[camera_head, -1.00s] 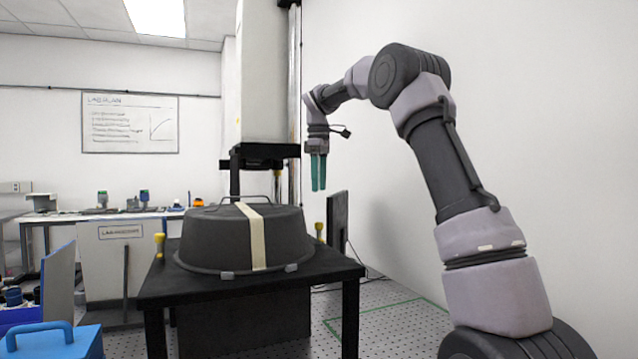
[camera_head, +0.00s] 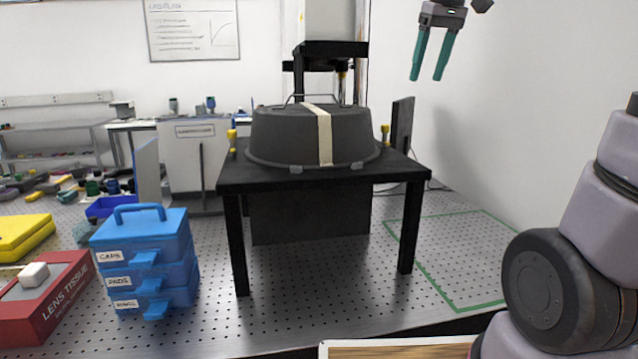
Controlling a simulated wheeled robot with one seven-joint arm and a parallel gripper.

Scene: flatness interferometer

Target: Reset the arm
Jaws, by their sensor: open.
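My gripper (camera_head: 428,78) hangs at the top right of the head view, its two teal fingers pointing down and spread apart. Nothing is between the fingers. It is above and to the right of the black table, clear of everything. Part of my arm shows at the right edge; the links joining it to the gripper are out of the frame.
A dark round lidded tub (camera_head: 280,138) with a pale strip sits on the black table (camera_head: 330,182). A blue drawer box (camera_head: 150,235), a red lens tissue box (camera_head: 45,300) and a yellow case (camera_head: 22,238) stand at left.

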